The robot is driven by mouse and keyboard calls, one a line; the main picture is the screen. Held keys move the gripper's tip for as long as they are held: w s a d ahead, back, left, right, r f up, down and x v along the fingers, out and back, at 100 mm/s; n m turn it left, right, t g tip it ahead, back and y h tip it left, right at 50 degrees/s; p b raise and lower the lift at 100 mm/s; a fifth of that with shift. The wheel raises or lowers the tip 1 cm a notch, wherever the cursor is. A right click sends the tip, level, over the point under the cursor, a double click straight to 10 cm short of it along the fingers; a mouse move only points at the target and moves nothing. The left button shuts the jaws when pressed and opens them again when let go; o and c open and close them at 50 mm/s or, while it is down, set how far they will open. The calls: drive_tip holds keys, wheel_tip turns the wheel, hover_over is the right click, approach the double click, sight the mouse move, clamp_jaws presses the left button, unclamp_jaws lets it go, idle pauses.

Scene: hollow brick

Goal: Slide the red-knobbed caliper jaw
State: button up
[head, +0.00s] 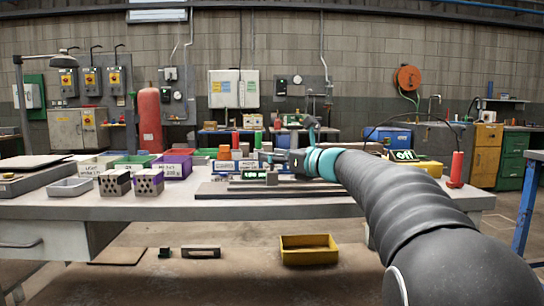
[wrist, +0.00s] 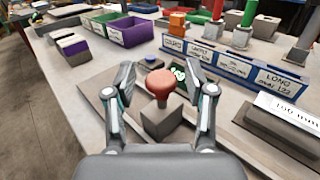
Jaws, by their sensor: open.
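The red knob (wrist: 160,83) stands on a short stem on the grey sliding jaw block (wrist: 165,122) in the wrist view. My gripper (wrist: 159,72) is open, with one finger on each side of the knob and visible gaps to both. No contact with the knob shows. In the head view my gripper (head: 283,159) is over the caliper, and the grey jaw block (head: 272,177) shows below it. The knob is hard to make out there. A green-lit display (head: 250,175) sits left of the block; it shows partly behind the knob in the wrist view (wrist: 179,72).
A row of blue-and-white labelled bins (wrist: 205,54) stands behind the caliper. Green and purple bins (wrist: 130,31) stand at the back left. Two perforated bricks (head: 149,183) are left on the table.

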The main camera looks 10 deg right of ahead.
drive_tip(key=v, duration=1.1)
drive_tip(key=s+a+f+n+g+h+p, duration=0.2)
drive_tip(key=s+a+f+n+g+h, duration=0.35)
drive_tip(key=s+a+f+n, duration=0.8)
drive_tip(key=s+d+f+n+g+h, duration=0.1)
drive_tip(key=s+d+f+n+h, duration=0.1)
drive_tip(key=s+f+n, duration=0.4)
drive_tip(key=s+d+f+n+g+h+p, duration=0.1)
drive_tip(key=s+d+f+n+g+h, duration=0.1)
drive_tip(key=s+f+n, duration=0.5)
drive_tip(key=s+d+n+h, duration=0.1)
drive_tip(key=s+n, duration=0.1)
drive_tip(key=s, duration=0.3)
drive_tip(key=shift+d+f+p, duration=0.2)
drive_tip(key=shift+f+p, duration=0.1)
drive_tip(key=shift+s+g, duration=0.15)
drive_tip(key=shift+g, duration=0.1)
